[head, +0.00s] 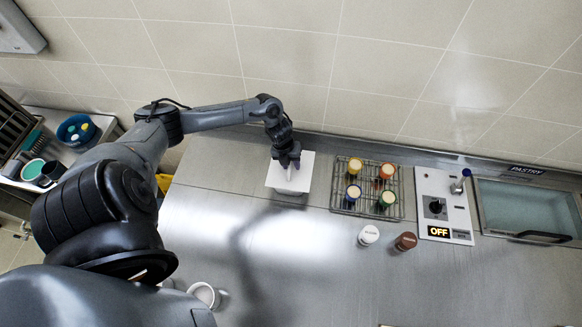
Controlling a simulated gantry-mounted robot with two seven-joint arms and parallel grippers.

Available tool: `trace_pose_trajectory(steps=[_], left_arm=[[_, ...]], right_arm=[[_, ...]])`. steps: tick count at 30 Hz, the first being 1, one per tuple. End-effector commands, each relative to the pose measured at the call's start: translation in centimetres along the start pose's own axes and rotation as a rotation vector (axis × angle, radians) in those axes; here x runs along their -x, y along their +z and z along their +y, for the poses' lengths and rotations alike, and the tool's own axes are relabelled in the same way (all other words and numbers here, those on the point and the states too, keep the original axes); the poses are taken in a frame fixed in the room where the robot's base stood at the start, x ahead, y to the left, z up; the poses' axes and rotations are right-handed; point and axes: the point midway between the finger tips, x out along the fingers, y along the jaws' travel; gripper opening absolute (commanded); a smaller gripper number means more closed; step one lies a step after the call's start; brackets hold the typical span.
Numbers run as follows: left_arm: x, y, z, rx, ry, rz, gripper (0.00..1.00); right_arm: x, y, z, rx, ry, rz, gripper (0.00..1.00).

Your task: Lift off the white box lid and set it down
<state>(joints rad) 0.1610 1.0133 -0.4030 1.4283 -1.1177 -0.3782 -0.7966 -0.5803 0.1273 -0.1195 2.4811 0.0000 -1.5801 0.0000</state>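The white box (302,180) stands on the steel counter near the back wall, its white lid showing as a pale square from above. My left gripper (289,165) points down over the lid's upper middle. Its fingertips are at or just above a small pale part near the lid's centre, perhaps a handle. The gripper covers that part, so I cannot tell whether the fingers hold it. The lid looks level and in place on the box. My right gripper is not in view.
Right of the box stands a wire rack (340,198) with several colored-top jars. A white shaker (368,235) and a brown shaker (405,241) stand in front of it. A control panel (457,200) is farther right. A white cup (203,294) is at front left. The middle counter is clear.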

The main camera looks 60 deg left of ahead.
Motion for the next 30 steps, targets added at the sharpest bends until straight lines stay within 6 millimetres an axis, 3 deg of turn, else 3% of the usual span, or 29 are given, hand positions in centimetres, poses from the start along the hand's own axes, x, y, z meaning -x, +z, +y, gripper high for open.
trace_pose_trajectory(steps=[7,15,30], left_arm=[[-0.15,0.03,0.02,0.0,0.0,-0.001,0.37],[-0.14,0.01,0.03,0.0,0.0,0.0,0.0],[0.3,0.04,-0.11,-0.002,-0.001,-0.001,0.0]], right_arm=[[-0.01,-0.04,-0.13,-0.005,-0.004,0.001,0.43],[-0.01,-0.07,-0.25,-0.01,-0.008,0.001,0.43],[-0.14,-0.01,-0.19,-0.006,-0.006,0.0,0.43]])
